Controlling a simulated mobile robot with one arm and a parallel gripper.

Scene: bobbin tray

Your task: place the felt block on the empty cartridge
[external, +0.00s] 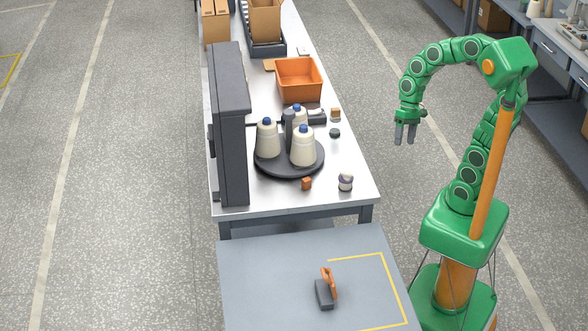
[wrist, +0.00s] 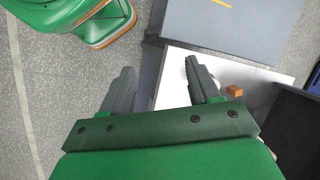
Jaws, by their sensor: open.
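My gripper (external: 405,140) hangs open and empty over the floor to the right of the white table, fingers down. In the wrist view its two fingers (wrist: 160,80) are spread with nothing between them. A small orange-brown block (external: 306,183), possibly the felt block, lies near the table's front edge. A similar block shows in the wrist view (wrist: 234,91), right of the fingers. A round dark tray (external: 288,171) holds cream cones (external: 303,147) with blue tops and a dark upright post (external: 288,130). I cannot tell which thing is the empty cartridge.
A white-and-dark spool (external: 345,182) stands by the front right corner. A small black disc (external: 335,133) and orange-topped piece (external: 335,113) lie farther back. An orange bin (external: 299,98) stands behind. A tall dark panel (external: 232,130) borders the left. A grey surface (external: 260,285) stands in front.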

